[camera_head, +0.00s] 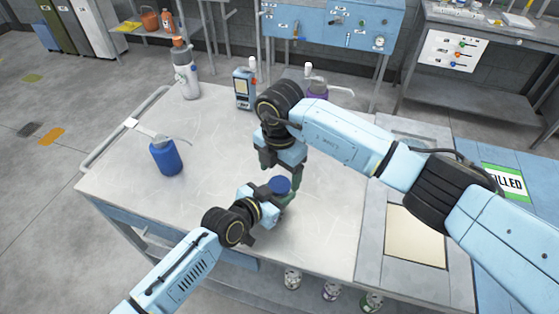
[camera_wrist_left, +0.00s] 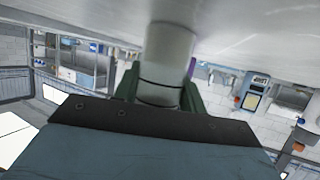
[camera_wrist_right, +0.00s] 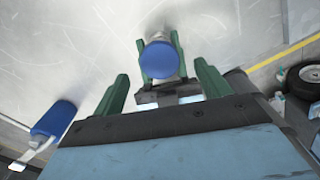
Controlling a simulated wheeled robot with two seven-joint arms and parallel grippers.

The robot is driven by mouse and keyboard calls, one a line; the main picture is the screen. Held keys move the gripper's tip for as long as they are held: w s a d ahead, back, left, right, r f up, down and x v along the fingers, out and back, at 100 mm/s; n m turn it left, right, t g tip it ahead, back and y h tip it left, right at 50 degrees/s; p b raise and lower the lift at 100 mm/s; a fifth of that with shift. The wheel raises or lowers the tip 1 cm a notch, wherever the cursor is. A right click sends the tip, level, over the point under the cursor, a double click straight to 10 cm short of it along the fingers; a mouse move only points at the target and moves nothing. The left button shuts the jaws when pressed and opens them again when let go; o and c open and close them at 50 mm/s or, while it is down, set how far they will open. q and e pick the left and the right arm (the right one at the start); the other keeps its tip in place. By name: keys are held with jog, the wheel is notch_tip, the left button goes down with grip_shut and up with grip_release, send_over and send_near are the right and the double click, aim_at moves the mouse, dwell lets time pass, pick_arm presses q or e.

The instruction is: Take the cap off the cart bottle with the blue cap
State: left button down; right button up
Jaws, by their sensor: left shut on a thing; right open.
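The bottle's blue cap (camera_head: 280,185) shows between my two grippers over the cart top (camera_head: 130,190). In the left wrist view the bottle's pale body (camera_wrist_left: 168,60) stands between the green fingers. My left gripper (camera_head: 287,196) is shut on the bottle body below the cap. My right gripper (camera_head: 280,168) is open above the bottle, pointing down. In the right wrist view the blue cap (camera_wrist_right: 160,59) lies ahead of my open right fingers (camera_wrist_right: 162,90), about midway between them and apart from them. The cap is on the bottle. Most of the bottle is hidden in the head view.
A blue pump bottle (camera_head: 165,157) stands at the cart's left. A framed panel (camera_head: 415,236) lies at the right. The cart's front left is clear.

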aim_at(280, 184)
jog(key=shift+f, duration=1.7)
jog(key=c, duration=1.2)
jog(key=shift+n, duration=1.7)
jog(key=o, duration=1.1)
jog(key=shift+r, duration=0.15)
